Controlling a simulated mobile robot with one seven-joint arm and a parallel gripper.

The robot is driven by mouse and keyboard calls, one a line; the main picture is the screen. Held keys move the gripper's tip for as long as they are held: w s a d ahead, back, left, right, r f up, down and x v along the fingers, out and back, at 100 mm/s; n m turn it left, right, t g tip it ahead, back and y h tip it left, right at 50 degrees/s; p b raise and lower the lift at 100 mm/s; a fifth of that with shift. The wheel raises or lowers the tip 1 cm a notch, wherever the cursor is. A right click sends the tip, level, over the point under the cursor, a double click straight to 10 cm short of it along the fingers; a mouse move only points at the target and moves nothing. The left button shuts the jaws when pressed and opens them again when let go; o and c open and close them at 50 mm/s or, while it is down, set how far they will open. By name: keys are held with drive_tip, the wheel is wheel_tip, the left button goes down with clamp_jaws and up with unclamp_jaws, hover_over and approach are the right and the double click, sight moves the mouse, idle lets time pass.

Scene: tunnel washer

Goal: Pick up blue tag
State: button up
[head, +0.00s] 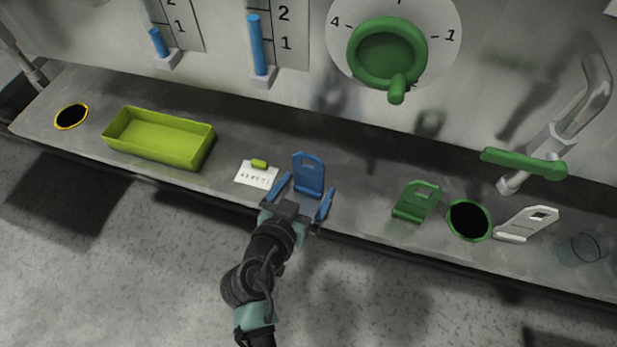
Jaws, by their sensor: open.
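The blue tag (309,172) stands upright on the grey shelf, with a slot near its top. My gripper (302,196) comes from the front with its blue fingers apart. One finger is to the left of the tag's lower part and the other to the right. The tag's base is partly hidden, and I cannot tell whether the fingers touch it.
Left of the tag are a white card (256,174) and a yellow-green tray (165,152). A green tag (416,202), a green-rimmed hole (469,220), a white tag (528,224) and a clear glass (583,249) are to the right. A green-handled tap (525,163) overhangs the shelf.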

sight(308, 157)
drive_tip(key=c, duration=1.3)
drive_tip(key=shift+o, duration=0.2)
wheel_tip(308, 157, up, 10)
drive_tip(key=shift+r, duration=0.1)
